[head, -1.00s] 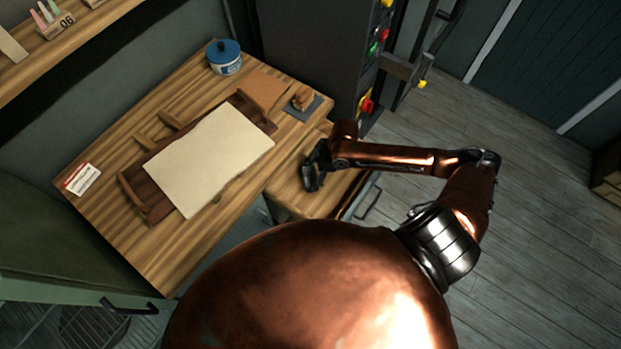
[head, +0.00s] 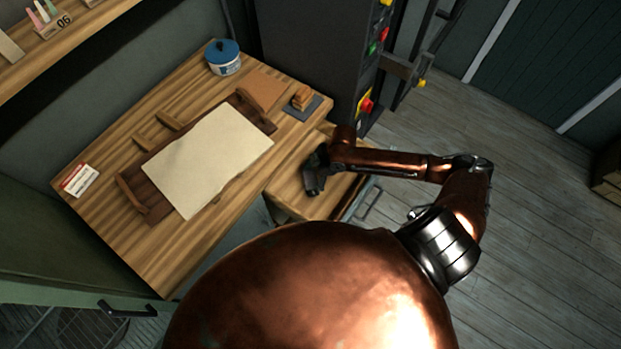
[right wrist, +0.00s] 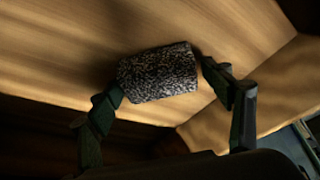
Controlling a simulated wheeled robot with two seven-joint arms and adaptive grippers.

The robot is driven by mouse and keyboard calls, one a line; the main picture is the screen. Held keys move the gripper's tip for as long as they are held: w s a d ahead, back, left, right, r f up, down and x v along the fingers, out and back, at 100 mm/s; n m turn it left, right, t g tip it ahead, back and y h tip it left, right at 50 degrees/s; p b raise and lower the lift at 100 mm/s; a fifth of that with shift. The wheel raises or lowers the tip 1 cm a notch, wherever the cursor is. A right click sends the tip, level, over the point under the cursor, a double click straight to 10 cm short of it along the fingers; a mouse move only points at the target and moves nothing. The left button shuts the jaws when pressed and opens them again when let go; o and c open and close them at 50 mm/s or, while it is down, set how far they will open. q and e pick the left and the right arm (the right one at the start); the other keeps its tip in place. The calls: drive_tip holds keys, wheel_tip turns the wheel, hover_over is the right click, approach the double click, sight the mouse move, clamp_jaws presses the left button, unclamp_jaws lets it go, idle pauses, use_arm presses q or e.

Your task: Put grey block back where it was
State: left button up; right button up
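The grey block (right wrist: 158,73) is a speckled dark-grey piece in the right wrist view. It lies between the two fingertips of my right gripper (right wrist: 162,78), over a wooden surface. The left-hand finger looks very close to the block or touching it. A thin dark gap seems to show at the right-hand finger, so I cannot tell whether the block is gripped. In the head view my right gripper (head: 315,174) is low over the small wooden top (head: 289,193) beside the bench. My left gripper is out of view.
The wooden bench (head: 120,235) carries a pale sheet on a board (head: 210,160), a blue-lidded tub (head: 223,58), a small dark mat (head: 316,107) with a wooden piece (head: 301,98), and a white-red card (head: 79,180). A dark machine cabinet (head: 315,50) stands behind.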

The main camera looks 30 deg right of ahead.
drive_tip(key=shift+o, duration=0.4)
drive_tip(key=p+v, duration=0.2)
drive_tip(key=v, duration=1)
drive_tip(key=shift+d+r, duration=0.1)
drive_tip(key=shift+r, duration=0.05)
